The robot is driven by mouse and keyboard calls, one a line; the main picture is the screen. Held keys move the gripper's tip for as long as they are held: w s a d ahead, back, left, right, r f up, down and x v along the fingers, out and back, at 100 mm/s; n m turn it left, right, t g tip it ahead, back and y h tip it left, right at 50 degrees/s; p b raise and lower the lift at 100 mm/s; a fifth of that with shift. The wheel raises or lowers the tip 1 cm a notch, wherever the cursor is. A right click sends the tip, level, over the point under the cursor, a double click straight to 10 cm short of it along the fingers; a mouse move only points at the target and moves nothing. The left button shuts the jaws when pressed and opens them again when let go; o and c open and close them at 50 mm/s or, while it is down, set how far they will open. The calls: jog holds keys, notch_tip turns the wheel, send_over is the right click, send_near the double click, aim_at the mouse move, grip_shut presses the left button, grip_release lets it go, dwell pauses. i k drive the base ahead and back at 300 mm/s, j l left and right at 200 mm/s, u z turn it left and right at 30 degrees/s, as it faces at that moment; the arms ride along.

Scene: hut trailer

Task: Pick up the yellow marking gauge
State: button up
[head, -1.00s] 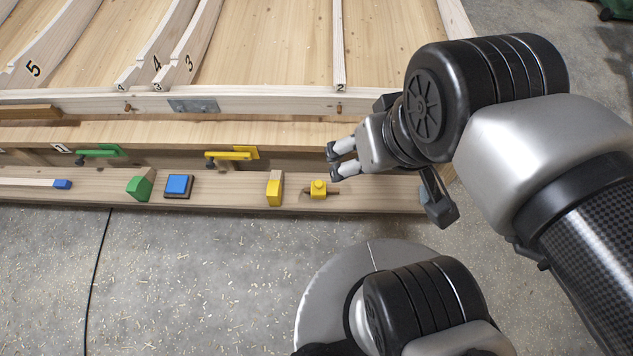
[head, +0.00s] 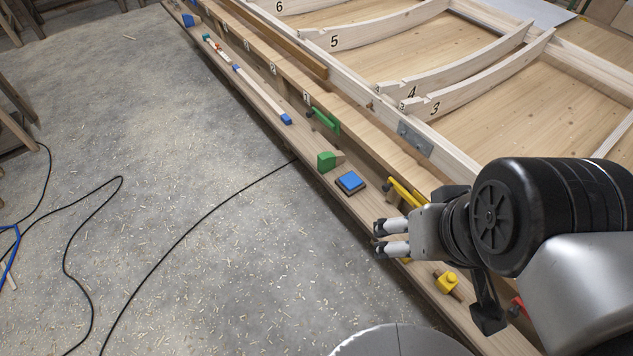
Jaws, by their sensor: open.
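The yellow marking gauge (head: 447,283), a small yellow block with a short dark wooden stem, lies on the long wooden ledge (head: 325,195) in the head view. It sits low and right of centre, below and to the right of my gripper's fingers in the picture. My gripper (head: 379,239) is open and empty, its two grey fingers apart and pointing left over the ledge's outer edge. The gripper and the gauge are apart. The gauge is in clear view.
A yellow block (head: 406,259) is mostly hidden behind my fingers. A yellow clamp (head: 402,192), blue square pad (head: 350,182), green block (head: 327,161) and green clamp (head: 325,121) line the ledge. Open floor (head: 200,220) with black cable lies left.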

aim_at(446, 283)
jog(key=z, duration=1.3)
jog(key=i+l+u, duration=0.1)
jog(key=i, duration=0.05)
